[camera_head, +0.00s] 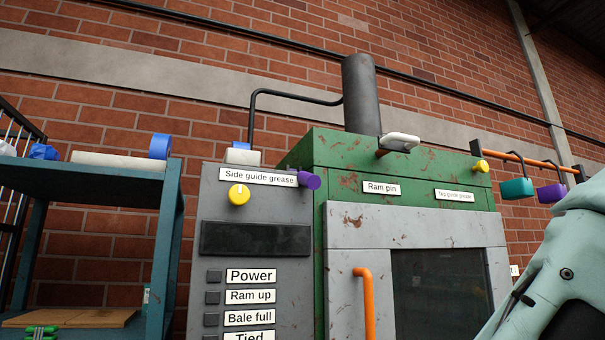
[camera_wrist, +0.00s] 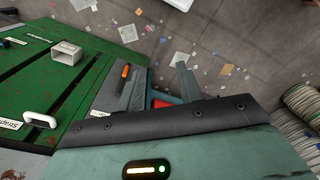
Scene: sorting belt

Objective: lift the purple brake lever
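A purple cylindrical knob or lever end (camera_head: 309,180) sticks out at the right edge of the grey control panel (camera_head: 213,214), beside the label "Side guide grease". I cannot tell from its shape whether it is the brake lever. A purple padlock-shaped piece (camera_head: 551,193) hangs from the orange rail at the right. In the wrist view my gripper (camera_wrist: 157,72) has its two grey fingers apart with nothing held between them. It points down past the green machine toward the floor, away from the purple knob. No purple thing shows in the wrist view.
The green machine (camera_head: 410,165) has an orange door handle (camera_head: 364,300) and a white-ended lever (camera_head: 400,142) on top. A blue shelf (camera_head: 100,176) stands left. A teal padlock-shaped piece (camera_head: 517,188) hangs right. Paper scraps litter the floor (camera_wrist: 225,60).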

